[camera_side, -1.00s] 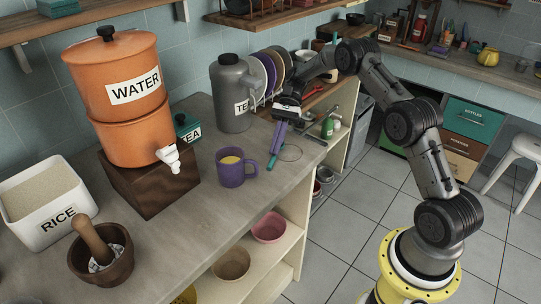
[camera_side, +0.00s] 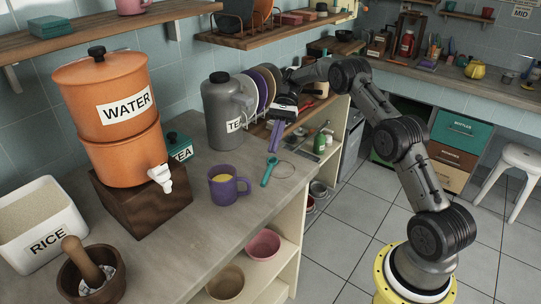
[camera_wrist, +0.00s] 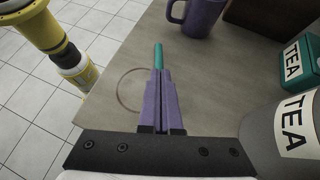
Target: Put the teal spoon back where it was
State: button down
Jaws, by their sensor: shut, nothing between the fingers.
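The teal spoon (camera_side: 269,171) lies on the grey counter in the side view, beside a thin ring outline (camera_side: 285,170) on the surface. My gripper (camera_side: 275,149) has purple fingers; it is shut and empty, behind and above the spoon, apart from it. In the wrist view the shut fingers (camera_wrist: 160,74) point toward the spoon (camera_wrist: 158,56); only part of its teal length shows past the tips, the rest is hidden behind them. The ring outline (camera_wrist: 122,92) shows left of the fingers there.
A purple mug (camera_side: 227,188) with yellow contents stands near the spoon. A grey tea jug (camera_side: 222,120), a teal tea tin (camera_side: 178,147) and an orange water dispenser (camera_side: 115,110) stand to the left. A plate rack (camera_side: 262,90) is behind. The counter's front edge is close on the right.

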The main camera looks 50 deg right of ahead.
jog(key=shift+v, duration=1.05)
jog(key=shift+f, duration=0.1)
